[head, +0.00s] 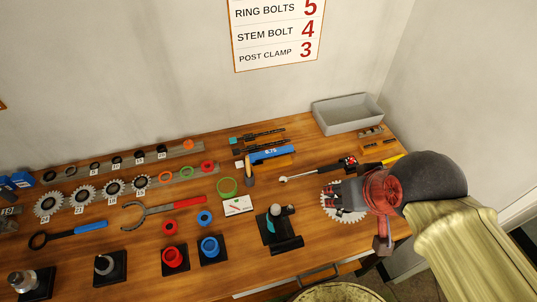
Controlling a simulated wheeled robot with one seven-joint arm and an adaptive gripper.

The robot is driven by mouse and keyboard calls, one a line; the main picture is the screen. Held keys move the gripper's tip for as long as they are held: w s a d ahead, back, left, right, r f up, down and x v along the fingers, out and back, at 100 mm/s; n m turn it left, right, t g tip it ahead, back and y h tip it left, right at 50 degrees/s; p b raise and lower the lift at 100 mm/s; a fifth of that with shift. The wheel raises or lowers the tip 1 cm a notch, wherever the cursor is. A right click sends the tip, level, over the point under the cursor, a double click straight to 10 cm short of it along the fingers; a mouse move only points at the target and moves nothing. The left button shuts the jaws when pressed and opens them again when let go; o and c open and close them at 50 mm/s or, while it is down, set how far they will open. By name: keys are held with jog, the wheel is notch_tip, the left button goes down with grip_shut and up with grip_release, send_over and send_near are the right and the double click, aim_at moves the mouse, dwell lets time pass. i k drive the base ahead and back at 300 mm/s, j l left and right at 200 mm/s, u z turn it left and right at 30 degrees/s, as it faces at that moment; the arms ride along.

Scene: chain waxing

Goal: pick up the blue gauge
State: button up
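The blue gauge (268,154), marked 0.75, lies flat on the wooden bench at the back middle, in the head view. Dark tools lie just behind it, and a wooden-handled tool is close to its left end. My gripper (336,199) is at the right side of the bench, over or in front of a toothed silver ring, to the right of and nearer than the gauge. It is clearly apart from the gauge. The fingers are small and overlap the ring, so I cannot tell how far apart they are.
A grey bin (346,114) stands behind on the right. A ratchet-like tool (318,169) lies between gauge and gripper. A black stand (279,229) rises at the front middle. A green ring (227,187) and a white card (238,205) lie left. Sprockets and rings crowd the far left.

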aim_at(256, 156)
jog(key=l+u, duration=0.2)
jog(key=u, duration=0.2)
jog(key=l+u, duration=0.2)
jog(key=u, duration=0.15)
jog(key=l+u, duration=0.2)
jog(key=u, duration=0.2)
